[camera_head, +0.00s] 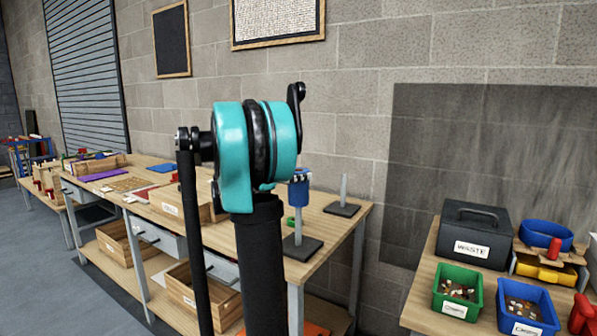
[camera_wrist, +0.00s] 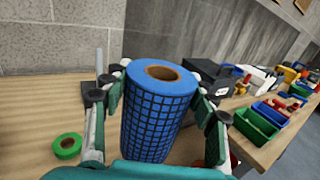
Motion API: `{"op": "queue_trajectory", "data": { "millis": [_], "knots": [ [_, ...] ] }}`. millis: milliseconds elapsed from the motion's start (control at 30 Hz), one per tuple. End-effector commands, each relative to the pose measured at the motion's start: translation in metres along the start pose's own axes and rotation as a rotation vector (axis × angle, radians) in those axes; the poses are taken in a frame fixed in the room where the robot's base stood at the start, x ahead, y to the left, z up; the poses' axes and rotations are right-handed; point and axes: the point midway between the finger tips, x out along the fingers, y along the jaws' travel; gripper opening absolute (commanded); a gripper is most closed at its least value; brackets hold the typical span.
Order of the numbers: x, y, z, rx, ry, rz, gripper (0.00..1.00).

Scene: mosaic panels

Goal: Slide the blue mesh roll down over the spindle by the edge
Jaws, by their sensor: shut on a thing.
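The blue mesh roll (camera_wrist: 152,122) stands upright between the fingers of my gripper (camera_wrist: 158,100), which is shut on its sides. Its brown cardboard core shows at the top, with no post poking out. In the head view the roll (camera_head: 298,191) appears above a grey spindle (camera_head: 298,225) on a dark base near the bench's front edge. Whether the post enters the core is hidden. A second, bare spindle (camera_head: 343,187) stands further back near the right end; a bare post (camera_wrist: 99,63) shows left of the roll in the wrist view. My arm hides most of the gripper in the head view.
A green tape ring (camera_wrist: 67,145) lies on the bench left of the roll. Wooden boxes (camera_head: 172,207) stand further left on the bench. Another table at right holds a waste box (camera_head: 472,236), a green bin (camera_head: 458,291) and a blue bin (camera_head: 527,307).

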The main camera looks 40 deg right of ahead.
Motion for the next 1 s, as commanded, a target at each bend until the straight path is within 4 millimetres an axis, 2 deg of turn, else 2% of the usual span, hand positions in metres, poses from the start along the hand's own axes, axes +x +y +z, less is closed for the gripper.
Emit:
{"op": "queue_trajectory", "data": {
  "millis": [1000],
  "knots": [
    [0.0, 0.0, -0.055, 0.0, -0.001, 0.0, 0.18]
  ]
}}
